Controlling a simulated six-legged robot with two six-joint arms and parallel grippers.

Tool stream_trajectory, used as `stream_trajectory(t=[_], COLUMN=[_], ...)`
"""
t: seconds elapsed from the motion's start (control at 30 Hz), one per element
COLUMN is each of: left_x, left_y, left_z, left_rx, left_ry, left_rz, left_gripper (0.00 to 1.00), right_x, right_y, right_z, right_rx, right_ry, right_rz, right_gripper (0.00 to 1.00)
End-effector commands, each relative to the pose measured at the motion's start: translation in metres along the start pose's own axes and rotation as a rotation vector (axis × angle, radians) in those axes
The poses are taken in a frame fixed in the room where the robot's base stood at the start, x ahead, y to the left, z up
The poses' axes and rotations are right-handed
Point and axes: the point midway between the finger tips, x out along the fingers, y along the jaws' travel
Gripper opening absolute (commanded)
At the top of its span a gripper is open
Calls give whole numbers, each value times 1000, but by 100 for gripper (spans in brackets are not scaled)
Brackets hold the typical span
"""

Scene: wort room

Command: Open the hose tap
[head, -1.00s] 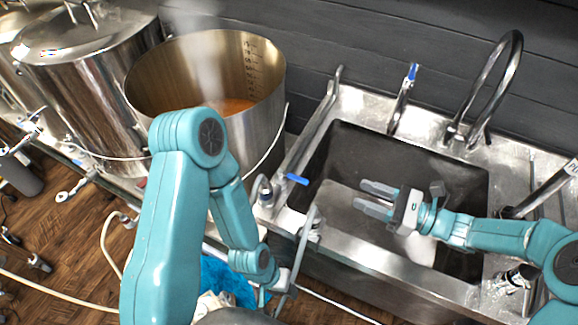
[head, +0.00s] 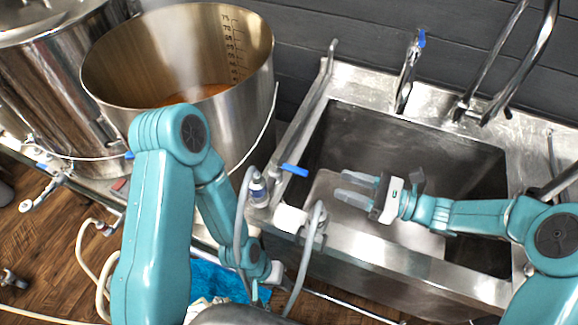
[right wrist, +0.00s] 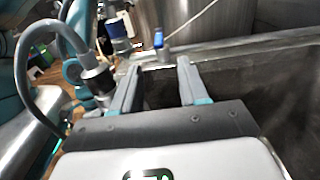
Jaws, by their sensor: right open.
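A tap with a blue lever (head: 294,170) stands at the sink's left rim, beside a grey hose (head: 241,220). The blue lever also shows in the right wrist view (right wrist: 158,38), beyond my fingers and between them. My right gripper (head: 350,189) is open and empty above the sink basin, to the right of the lever and apart from it. Its two fingers point left, toward the lever. My left gripper (head: 277,274) is low, in front of the sink's left end; its fingers are too unclear to read.
A large steel kettle (head: 255,95) with orange liquid stands left of the tap. The sink (head: 440,268) has a raised metal rim. A second blue-handled tap (head: 408,75) and a curved spout (head: 500,92) stand at its back. A blue cloth (head: 213,279) lies low in front.

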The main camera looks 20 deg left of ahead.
Motion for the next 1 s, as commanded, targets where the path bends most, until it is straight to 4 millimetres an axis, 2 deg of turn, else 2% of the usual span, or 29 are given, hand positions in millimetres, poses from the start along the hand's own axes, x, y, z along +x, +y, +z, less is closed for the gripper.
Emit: stream_trajectory(t=[0.3, 0.5, 0.7, 1.0], left_x=[4, 6, 7, 7], left_y=[-1, -2, -2, -2], left_z=[0, 0, 0, 0], left_rx=[1, 1, 1, 1], left_ry=[-1, 0, -1, 0], left_rz=[0, 0, 0, 0], left_gripper=[43, 43, 43, 43], right_x=[79, 121, 143, 147], right_y=[-1, -2, -3, -3], right_z=[-1, -1, 0, 0], right_rx=[-1, -1, -2, -1], right_ry=[1, 1, 1, 1], right_rz=[5, 4, 1, 0], right_gripper=[44, 44, 44, 44])
